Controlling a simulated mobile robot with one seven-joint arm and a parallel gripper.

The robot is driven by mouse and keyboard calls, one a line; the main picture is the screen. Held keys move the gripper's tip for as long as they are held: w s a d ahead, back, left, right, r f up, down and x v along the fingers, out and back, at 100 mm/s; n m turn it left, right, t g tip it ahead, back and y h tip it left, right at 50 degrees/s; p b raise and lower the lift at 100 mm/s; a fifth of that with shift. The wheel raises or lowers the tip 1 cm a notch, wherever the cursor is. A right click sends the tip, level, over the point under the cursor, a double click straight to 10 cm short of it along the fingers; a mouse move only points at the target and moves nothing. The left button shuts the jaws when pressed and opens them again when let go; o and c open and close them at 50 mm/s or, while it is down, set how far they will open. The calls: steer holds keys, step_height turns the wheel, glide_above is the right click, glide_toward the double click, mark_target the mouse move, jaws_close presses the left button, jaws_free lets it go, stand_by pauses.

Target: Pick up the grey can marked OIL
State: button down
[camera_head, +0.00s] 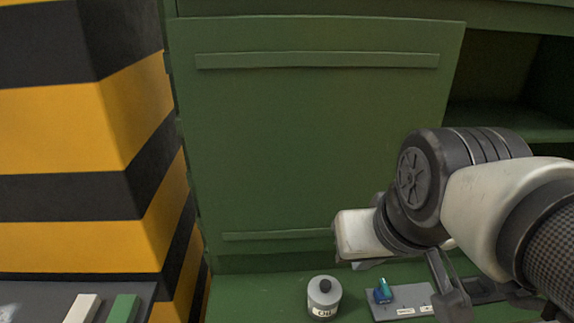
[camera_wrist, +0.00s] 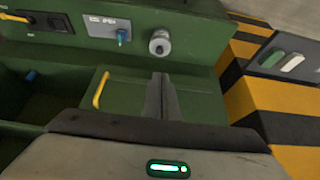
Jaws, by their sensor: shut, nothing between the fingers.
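The grey can marked OIL (camera_head: 324,298) stands upright on the green surface at the bottom of the head view. It has a dark knob on top and a pale label on its front. In the wrist view the can (camera_wrist: 159,43) shows from above, beyond my fingertips and apart from them. My gripper (camera_wrist: 161,78) is shut and empty, its two dark fingers pressed together. In the head view my arm comes in from the right and largely hides the fingers.
A grey panel with a blue switch (camera_head: 383,291) sits right of the can. A green cabinet door (camera_head: 310,140) rises behind. A yellow-and-black striped pillar (camera_head: 90,130) stands at the left. A yellow handle (camera_wrist: 101,90) shows in the wrist view.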

mark_target(325, 283)
stand_by(0.3)
